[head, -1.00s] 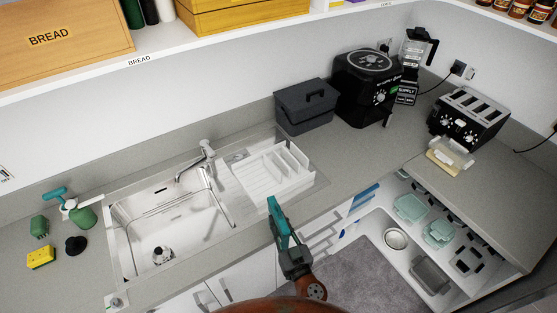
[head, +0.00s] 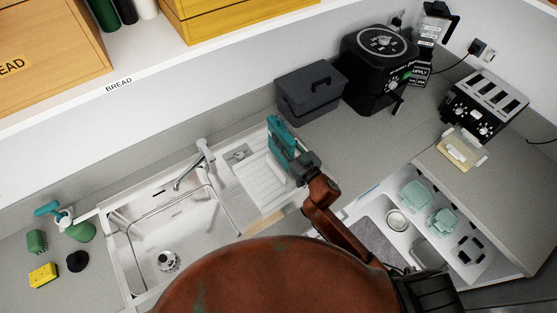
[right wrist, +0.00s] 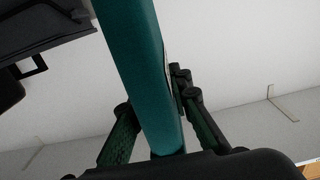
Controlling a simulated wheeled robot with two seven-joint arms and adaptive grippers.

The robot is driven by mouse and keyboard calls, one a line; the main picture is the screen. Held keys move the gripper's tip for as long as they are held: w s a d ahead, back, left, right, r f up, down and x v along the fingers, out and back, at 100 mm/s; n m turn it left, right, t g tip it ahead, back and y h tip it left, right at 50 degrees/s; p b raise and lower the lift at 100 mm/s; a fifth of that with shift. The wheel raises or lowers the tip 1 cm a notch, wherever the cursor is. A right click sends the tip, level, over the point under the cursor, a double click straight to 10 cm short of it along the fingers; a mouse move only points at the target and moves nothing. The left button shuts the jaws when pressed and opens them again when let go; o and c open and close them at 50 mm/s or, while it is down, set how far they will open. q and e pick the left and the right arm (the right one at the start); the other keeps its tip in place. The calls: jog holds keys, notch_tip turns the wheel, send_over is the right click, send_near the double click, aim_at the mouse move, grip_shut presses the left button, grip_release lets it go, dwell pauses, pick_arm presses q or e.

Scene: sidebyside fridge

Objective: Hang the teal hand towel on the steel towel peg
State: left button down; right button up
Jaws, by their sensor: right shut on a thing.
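The teal hand towel (head: 280,138) is in my right gripper (head: 297,157), over the far end of the sink's drainer in the head view. It looks folded into a narrow strip. In the right wrist view the towel (right wrist: 148,70) runs upward from between the dark fingers (right wrist: 155,125), which are shut on it. I cannot make out the steel towel peg for certain. A thin bent metal piece (right wrist: 282,103) shows on the pale surface at the right of the wrist view; I cannot tell what it is. My left gripper is not in view.
The sink (head: 175,235) lies left of the drainer. A dark grey lidded box (head: 311,90) stands just beyond the towel, with a black air fryer (head: 378,70) beside it. A shelf (head: 120,85) overhangs the counter. An open drawer (head: 405,225) with containers lies at the right.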

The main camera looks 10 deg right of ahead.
jog(key=shift+w+r, duration=0.1)
jog(key=shift+w, duration=0.1)
jog(key=shift+s, duration=0.2)
jog(key=shift+d+f, duration=0.1)
jog(key=shift+f, duration=0.2)
notch_tip(320, 180, down, 4)
jog(key=shift+f, duration=0.25)
notch_tip(320, 180, down, 4)
jog(key=shift+w+f, duration=0.1)
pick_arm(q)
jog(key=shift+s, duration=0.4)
pick_arm(e)
jog(key=shift+f, duration=0.1)
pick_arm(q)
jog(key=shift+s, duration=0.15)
pick_arm(e)
jog(key=shift+f, duration=0.1)
jog(key=o, duration=0.9)
jog(key=shift+c, duration=0.2)
